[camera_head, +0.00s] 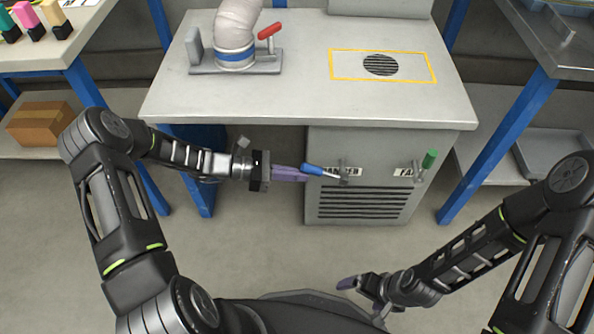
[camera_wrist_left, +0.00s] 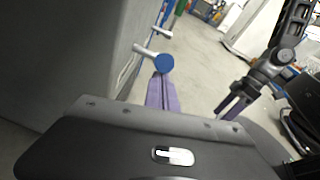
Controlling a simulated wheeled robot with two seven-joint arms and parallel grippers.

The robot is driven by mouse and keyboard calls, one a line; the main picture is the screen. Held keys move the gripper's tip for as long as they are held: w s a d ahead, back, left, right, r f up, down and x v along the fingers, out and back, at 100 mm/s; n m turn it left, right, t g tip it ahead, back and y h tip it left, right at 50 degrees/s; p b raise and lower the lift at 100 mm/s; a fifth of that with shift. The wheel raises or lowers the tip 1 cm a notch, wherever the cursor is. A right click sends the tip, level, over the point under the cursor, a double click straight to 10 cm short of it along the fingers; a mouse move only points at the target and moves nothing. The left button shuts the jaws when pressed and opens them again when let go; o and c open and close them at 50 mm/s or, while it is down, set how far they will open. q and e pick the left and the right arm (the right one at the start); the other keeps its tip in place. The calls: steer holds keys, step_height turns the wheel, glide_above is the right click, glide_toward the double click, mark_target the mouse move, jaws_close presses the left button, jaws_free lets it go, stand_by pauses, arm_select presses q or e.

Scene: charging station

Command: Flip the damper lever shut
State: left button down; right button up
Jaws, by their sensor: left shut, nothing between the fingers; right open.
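The damper lever has a blue handle (camera_head: 312,169) and sits on the front of the grey cabinet. Its handle points left and slightly up from its pivot, beside a partly covered label. In the left wrist view the round blue handle end (camera_wrist_left: 163,63) is just beyond my fingertips. My left gripper (camera_head: 303,176) is shut and empty, its purple fingers right at the handle's left end; I cannot tell whether they touch. The fingers also show in the left wrist view (camera_wrist_left: 160,90). My right gripper (camera_head: 362,298) is open and empty, low in front of the cabinet.
A second lever with a green handle (camera_head: 430,159) stands upright beside the FAN label. The cabinet has a vent (camera_head: 362,204) below. The worktop (camera_head: 300,95) above carries a duct fitting (camera_head: 236,50) with a red lever (camera_head: 269,31). Blue-legged shelving stands at both sides.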

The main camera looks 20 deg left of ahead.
mark_target(307, 169)
arm_select(q)
steer(key=r+y+p, duration=0.1)
steer(key=r+p, duration=0.1)
steer(key=d+r+y+p, duration=0.1)
steer(key=r+p, duration=0.1)
steer(key=p, duration=0.1)
steer(key=shift+w+d+r+g+y+p, duration=0.1)
steer(key=shift+d+g+y+p, duration=0.05)
steer(key=shift+g+y+p, duration=0.25)
steer(key=shift+w+d+r+p, duration=0.1)
steer(key=shift+d+r+p, duration=0.2)
steer(key=shift+p, duration=0.15)
steer(key=shift+w+d+r+p, duration=0.15)
steer(key=shift+d+r+p, duration=0.2)
steer(key=shift+d+r, duration=0.15)
arm_select(e)
step_height(307, 169, up, 9)
steer(key=shift+s+a, duration=0.4)
steer(key=shift+s, duration=0.05)
steer(key=shift+f, duration=0.1)
arm_select(q)
steer(key=shift+a+f, duration=0.1)
